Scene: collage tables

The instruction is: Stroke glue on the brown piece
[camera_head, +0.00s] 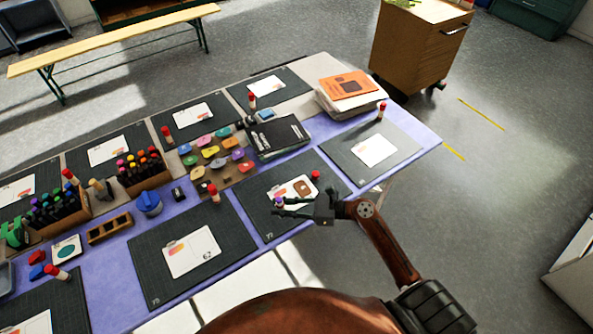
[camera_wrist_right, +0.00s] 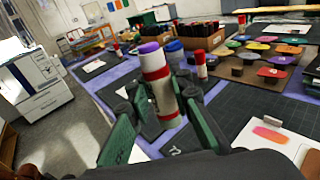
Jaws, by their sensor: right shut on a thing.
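The brown piece (camera_head: 303,187) lies on a white card (camera_head: 283,193) on a dark mat (camera_head: 258,187) near the table's front edge. A corner of it shows at the lower right in the right wrist view (camera_wrist_right: 312,163). My right gripper (camera_head: 281,206) is shut on a glue stick (camera_wrist_right: 162,95) with a white body, red band and bare purple tip. The stick stands roughly upright in the fingers, over the near left part of the card, to the left of the brown piece and apart from it. My left gripper is out of view.
Other mats with white cards and capped glue sticks (camera_head: 214,193) lie around the lilac table (camera_head: 422,137). The floor to the right is open.

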